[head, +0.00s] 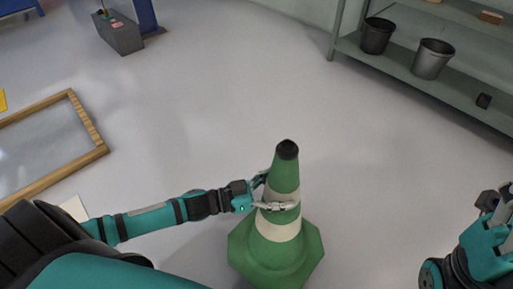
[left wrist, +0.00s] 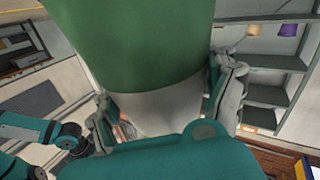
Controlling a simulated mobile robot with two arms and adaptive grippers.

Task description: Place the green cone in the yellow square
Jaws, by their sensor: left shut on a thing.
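The green cone (head: 273,250) has white bands and a black tip, and is upright at the lower middle of the head view. My left gripper (head: 271,194) is shut on its upper part, with fingers around the white band. In the left wrist view the green and white cone body (left wrist: 150,45) fills the middle between the fingers (left wrist: 160,105). I cannot tell whether its base touches the floor. My right gripper (head: 495,205) is at the right edge, away from the cone, its fingers partly cut off. A small yellow patch (head: 2,101) shows at the left edge; its full shape is out of view.
A wood-framed panel (head: 88,115) lies on the floor at left. A grey box (head: 120,34) stands at the back left. A grey shelf (head: 463,88) with two buckets (head: 376,36) (head: 432,59) stands at the back right. The floor beyond the cone is clear.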

